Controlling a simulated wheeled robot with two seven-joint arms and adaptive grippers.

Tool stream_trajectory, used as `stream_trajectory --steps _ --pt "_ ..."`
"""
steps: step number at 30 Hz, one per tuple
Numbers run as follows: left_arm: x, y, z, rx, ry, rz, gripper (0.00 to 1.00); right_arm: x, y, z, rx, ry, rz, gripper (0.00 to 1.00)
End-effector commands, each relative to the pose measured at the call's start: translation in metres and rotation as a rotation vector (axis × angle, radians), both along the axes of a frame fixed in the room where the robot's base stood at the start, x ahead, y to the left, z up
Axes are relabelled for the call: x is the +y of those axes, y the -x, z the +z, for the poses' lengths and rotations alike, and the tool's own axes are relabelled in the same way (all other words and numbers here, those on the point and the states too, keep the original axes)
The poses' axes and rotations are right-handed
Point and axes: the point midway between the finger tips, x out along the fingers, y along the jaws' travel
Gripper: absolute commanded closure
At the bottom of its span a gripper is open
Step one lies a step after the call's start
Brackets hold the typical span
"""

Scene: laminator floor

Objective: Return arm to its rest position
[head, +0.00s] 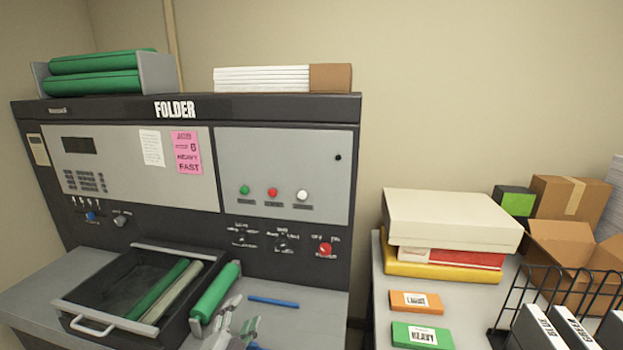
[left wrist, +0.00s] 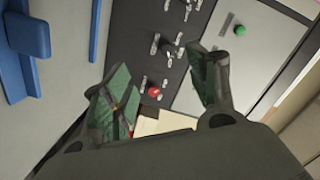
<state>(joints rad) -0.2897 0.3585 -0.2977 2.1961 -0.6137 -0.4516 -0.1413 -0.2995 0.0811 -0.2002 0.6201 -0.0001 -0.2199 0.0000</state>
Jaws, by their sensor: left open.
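My left gripper (head: 238,322) shows at the bottom of the head view, over the grey shelf in front of the folder machine (head: 283,165). My right gripper is in neither view.
A black tray (head: 90,325) with a handle holds rollers at the left. To the right, a table carries stacked boxes (head: 452,220), an orange packet (head: 421,301), a green packet (head: 422,336), a wire rack (head: 530,290) and an open carton (head: 575,255).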

Motion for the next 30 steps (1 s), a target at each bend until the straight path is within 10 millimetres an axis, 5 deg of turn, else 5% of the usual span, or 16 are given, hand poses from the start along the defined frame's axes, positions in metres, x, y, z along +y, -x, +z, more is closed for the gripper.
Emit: stream_trajectory --steps 14,30 --pt "0.038 0.031 -0.044 0.273 0.202 0.210 0.42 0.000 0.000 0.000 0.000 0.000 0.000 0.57" --pt "0.058 0.135 -0.118 0.798 0.489 0.490 0.42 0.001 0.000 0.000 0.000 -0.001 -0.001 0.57"
